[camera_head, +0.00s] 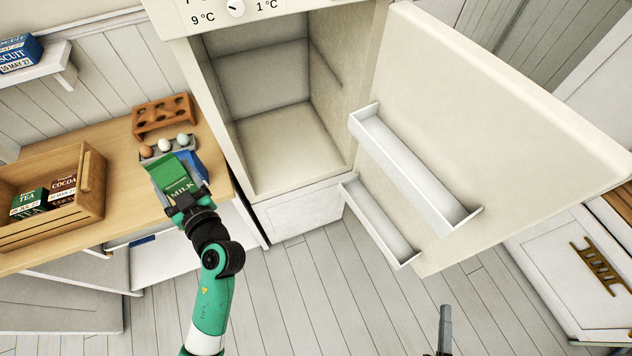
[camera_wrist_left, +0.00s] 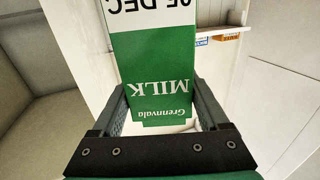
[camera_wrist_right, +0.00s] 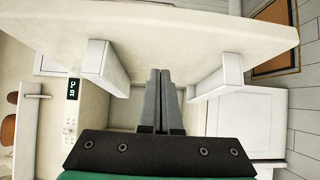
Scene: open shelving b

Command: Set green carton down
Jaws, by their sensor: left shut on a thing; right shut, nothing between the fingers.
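The green milk carton (camera_head: 165,172) is between the fingers of my left gripper (camera_head: 187,203), in front of the wooden counter's right end. In the left wrist view the carton (camera_wrist_left: 165,90) is green and white, with "MILK" and "05 DEC" upside down, and the left gripper's fingers (camera_wrist_left: 160,105) press both its sides. Whether the carton touches the counter cannot be told. My right gripper (camera_head: 445,318) is at the lower right of the head view, over the floor. In the right wrist view its fingers (camera_wrist_right: 160,100) are together and empty.
Eggs (camera_head: 164,146), a wooden egg rack (camera_head: 162,115) and a partly hidden blue item (camera_head: 193,163) are close to the carton. A wooden crate (camera_head: 92,185) with tea and cocoa stands left. The open fridge (camera_head: 290,150) is empty; its door (camera_head: 500,120) with white bins swings right.

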